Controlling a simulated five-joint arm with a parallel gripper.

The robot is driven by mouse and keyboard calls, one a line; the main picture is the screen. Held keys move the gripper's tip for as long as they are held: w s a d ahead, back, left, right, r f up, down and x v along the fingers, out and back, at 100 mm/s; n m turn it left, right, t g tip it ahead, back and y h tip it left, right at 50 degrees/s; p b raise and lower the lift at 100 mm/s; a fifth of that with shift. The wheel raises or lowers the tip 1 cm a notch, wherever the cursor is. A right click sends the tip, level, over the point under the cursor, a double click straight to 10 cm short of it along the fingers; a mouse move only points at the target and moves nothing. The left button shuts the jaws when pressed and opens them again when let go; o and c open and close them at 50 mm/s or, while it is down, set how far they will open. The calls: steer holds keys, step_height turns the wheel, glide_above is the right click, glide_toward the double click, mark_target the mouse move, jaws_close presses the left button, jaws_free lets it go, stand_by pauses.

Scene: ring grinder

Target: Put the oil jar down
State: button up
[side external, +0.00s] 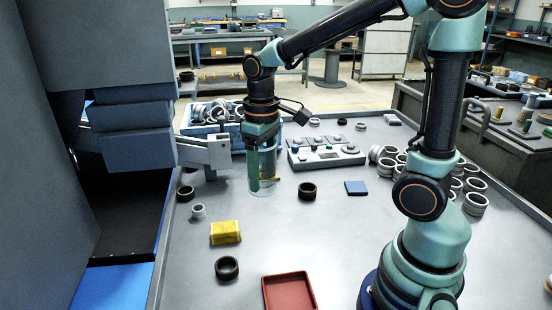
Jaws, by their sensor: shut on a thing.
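The oil jar (263,178) is a clear glass cylinder with a greenish tint, upright in the middle left of the side external view. My gripper (262,142) points down from above and is shut on the jar, its fingers at the jar's upper part. The jar's base is over or on the grey table (330,235); I cannot tell whether it touches. The jar stands just right of the grinder's grey arm block (207,152).
A blue crate of rings (215,125) and a control panel (322,154) stand behind. Dark rings (307,191), (227,268), a yellow block (225,232), a blue pad (356,188) and a red tray (290,291) lie around. Several metal rings (474,203) sit right.

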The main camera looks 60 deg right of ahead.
steer(key=shift+a+m, duration=0.1)
steer(key=shift+m, duration=0.5)
steer(key=s+d+r+m, duration=0.2)
steer(key=d+m, duration=0.5)
steer(key=d, duration=0.9)
steer(key=m, duration=0.7)
glide_above(340, 201)
steer(key=shift+n, duration=0.3)
step_height(340, 201, down, 18)
steer(key=shift+w+f, duration=0.1)
steer(key=shift+f, duration=0.1)
steer(key=shift+f, duration=0.15)
steer(key=o, duration=1.4)
steer(key=shift+c, duration=0.2)
